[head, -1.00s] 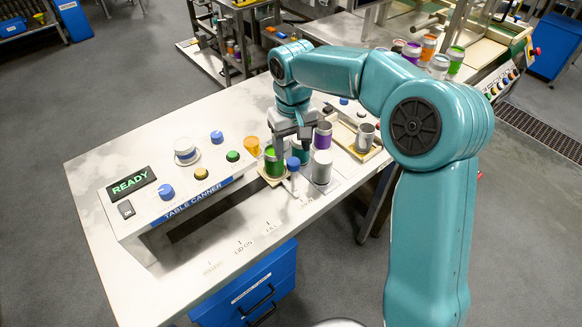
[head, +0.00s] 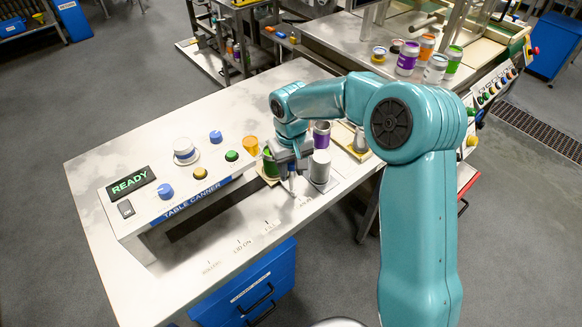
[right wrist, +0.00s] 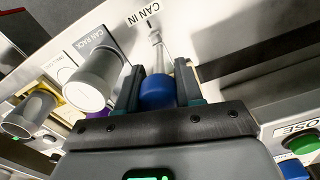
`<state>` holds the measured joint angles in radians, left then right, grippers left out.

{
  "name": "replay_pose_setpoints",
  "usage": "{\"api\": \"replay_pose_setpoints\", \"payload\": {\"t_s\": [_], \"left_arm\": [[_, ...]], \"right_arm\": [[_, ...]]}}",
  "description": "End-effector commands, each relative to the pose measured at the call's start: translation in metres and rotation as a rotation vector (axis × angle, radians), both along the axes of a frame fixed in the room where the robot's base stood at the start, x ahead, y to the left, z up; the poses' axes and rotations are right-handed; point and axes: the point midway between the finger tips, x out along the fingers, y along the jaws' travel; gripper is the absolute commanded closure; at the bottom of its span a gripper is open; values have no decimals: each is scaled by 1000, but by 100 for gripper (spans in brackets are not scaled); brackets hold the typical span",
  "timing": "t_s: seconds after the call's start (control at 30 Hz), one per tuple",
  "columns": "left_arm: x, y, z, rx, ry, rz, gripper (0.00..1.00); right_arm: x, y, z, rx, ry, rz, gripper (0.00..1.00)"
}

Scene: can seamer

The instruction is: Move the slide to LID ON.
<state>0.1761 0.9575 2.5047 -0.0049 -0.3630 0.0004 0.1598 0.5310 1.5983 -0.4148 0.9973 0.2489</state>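The slide's handle ends in a blue round knob (right wrist: 157,92), seen in the right wrist view between the two fingers of my right gripper (right wrist: 158,85). The fingers stand close on either side; I cannot tell whether they press on it. A pale rod (right wrist: 157,48) runs from the knob toward the CAN IN mark (right wrist: 142,15). In the head view my right gripper (head: 289,172) is low over the table at the slide's CAN IN end and hides the knob. The LID ON mark (head: 244,245) lies nearer the front left. My left gripper is not in view.
The table canner (head: 190,200) with its READY display (head: 131,182) stands to the left. A green can (head: 270,163), a purple can (head: 321,134) and a grey can (head: 320,166) crowd the gripper. The table front around LID ON is clear.

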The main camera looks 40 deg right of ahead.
Motion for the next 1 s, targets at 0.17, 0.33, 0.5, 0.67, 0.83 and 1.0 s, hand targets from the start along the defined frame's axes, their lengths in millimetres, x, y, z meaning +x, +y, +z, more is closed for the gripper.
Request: {"api": "replay_pose_setpoints", "payload": {"t_s": [0.17, 0.33, 0.5, 0.67, 0.83, 1.0], "left_arm": [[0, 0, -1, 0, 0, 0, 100], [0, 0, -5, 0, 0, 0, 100], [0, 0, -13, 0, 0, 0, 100], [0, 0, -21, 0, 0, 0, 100], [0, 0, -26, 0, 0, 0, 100], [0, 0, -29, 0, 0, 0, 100]], "right_arm": [[1, 1, 1, 0, -4, 0, 100], [0, 15, 0, 0, -5, 3, 100], [-2, 46, -1, 1, -7, 5, 100], [-5, 86, -1, 1, -8, 7, 100], [-8, 126, 0, 0, -9, 6, 100], [-10, 158, 1, 1, -10, 4, 100]]}}
